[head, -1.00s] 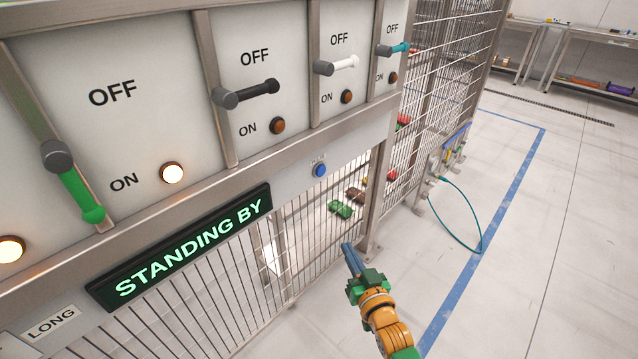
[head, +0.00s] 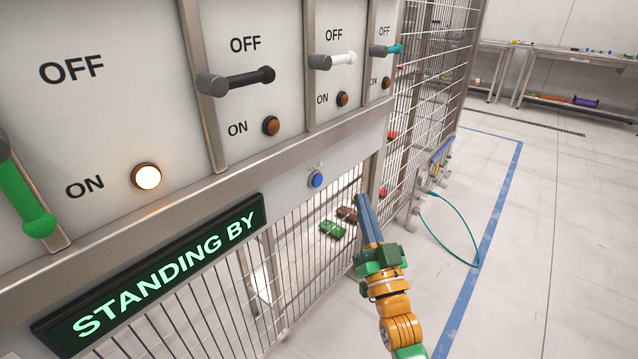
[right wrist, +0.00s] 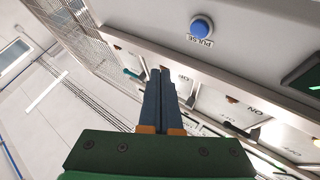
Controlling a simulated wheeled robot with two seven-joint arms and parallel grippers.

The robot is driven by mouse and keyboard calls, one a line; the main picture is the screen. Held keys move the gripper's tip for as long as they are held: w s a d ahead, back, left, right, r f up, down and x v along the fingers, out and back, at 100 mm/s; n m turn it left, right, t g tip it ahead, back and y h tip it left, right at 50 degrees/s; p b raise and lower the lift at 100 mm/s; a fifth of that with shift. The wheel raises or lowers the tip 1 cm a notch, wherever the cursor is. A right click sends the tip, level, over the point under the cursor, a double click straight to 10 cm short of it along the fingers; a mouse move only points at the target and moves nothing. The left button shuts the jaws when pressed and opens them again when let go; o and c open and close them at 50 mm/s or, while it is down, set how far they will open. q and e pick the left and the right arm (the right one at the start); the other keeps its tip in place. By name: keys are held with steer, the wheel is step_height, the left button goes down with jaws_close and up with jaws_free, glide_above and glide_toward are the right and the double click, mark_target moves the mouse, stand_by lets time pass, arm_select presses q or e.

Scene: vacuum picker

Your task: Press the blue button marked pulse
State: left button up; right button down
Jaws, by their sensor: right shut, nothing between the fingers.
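The blue pulse button (head: 316,180) sits on the pale panel below the row of levers, right of the green-lit "STANDING BY" display (head: 160,270). In the right wrist view the button (right wrist: 201,28) is at the top with the word PULSE beside it, upside down. My right gripper (head: 362,200) is shut and empty, its blue fingers pointing up, to the right of and a little below the button in the head view. In the right wrist view the fingertips (right wrist: 160,72) are apart from the button. My left gripper is not in view.
Levers with OFF and ON labels line the panel above: green (head: 28,205), black (head: 250,79), white (head: 342,58) and teal (head: 386,50). A wire mesh cage (head: 425,80) stands at right. A teal hose (head: 465,250) loops above the floor. The floor at right is open.

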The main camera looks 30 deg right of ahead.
mark_target(317, 180)
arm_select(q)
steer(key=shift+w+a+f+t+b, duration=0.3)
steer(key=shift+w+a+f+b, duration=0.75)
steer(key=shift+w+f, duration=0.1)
arm_select(e)
steer(key=w+a, duration=0.2)
steer(key=w, duration=0.4)
steer(key=shift+w+a, duration=0.3)
steer(key=shift+a, duration=0.1)
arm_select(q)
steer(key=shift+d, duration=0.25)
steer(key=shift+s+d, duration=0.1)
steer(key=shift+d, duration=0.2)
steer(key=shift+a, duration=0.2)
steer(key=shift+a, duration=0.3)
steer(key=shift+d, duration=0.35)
